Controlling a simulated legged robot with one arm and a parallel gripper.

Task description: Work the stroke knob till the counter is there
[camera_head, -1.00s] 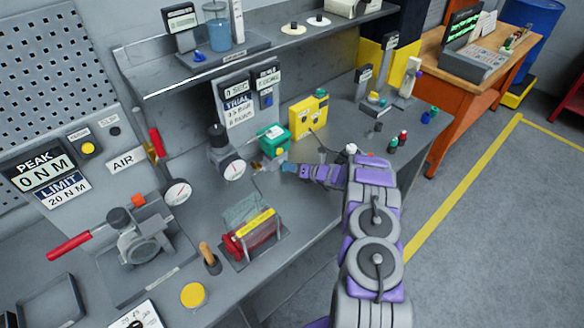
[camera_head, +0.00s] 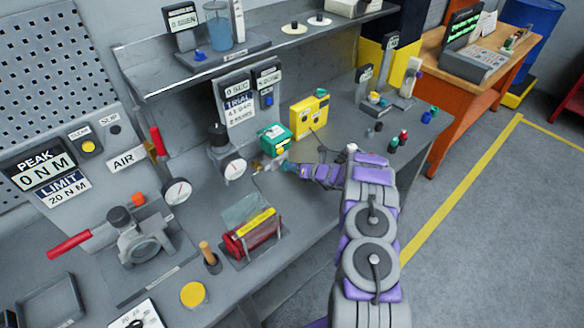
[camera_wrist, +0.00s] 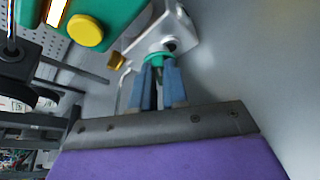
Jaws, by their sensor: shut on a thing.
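In the wrist view, the blue fingers of my gripper (camera_wrist: 158,88) are shut on a small green knob (camera_wrist: 157,58), which sits on a pale metal bracket (camera_wrist: 178,28). I take this to be the stroke knob; its label is not visible. In the head view, my gripper (camera_head: 288,168) is at the bench, just in front of a green box (camera_head: 274,138). The knob is too small to make out there. The green box also shows in the wrist view (camera_wrist: 112,18), with a yellow button (camera_wrist: 86,31) and a lit window whose digits I cannot read.
A trial display panel (camera_head: 237,103) stands at the back. A red roller unit (camera_head: 252,233) is front left. The bench to the right of the yellow box has some clear room.

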